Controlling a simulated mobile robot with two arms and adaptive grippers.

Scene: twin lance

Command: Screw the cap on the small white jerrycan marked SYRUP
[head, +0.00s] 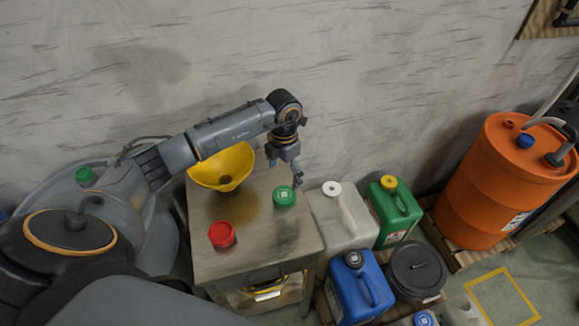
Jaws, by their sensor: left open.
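A pale, whitish jerrycan (345,220) with a white round top (332,188) stands beside the metal cabinet. Another pale container (458,312) with a blue cap (425,319) is cut off by the bottom edge. No SYRUP marking is readable on either. A green cap (284,194) and a red cap (221,234) lie apart on the cabinet top. My left gripper (298,181) is open and points down beside the green cap; whether it touches the cap I cannot tell. My right gripper is out of view.
A yellow funnel (224,168) sits at the cabinet's (250,212) back left. To the right stand a green jerrycan (393,214), a blue jerrycan (355,290), a black-lidded bucket (417,268) and an orange drum (500,190). The cabinet's front right top is clear.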

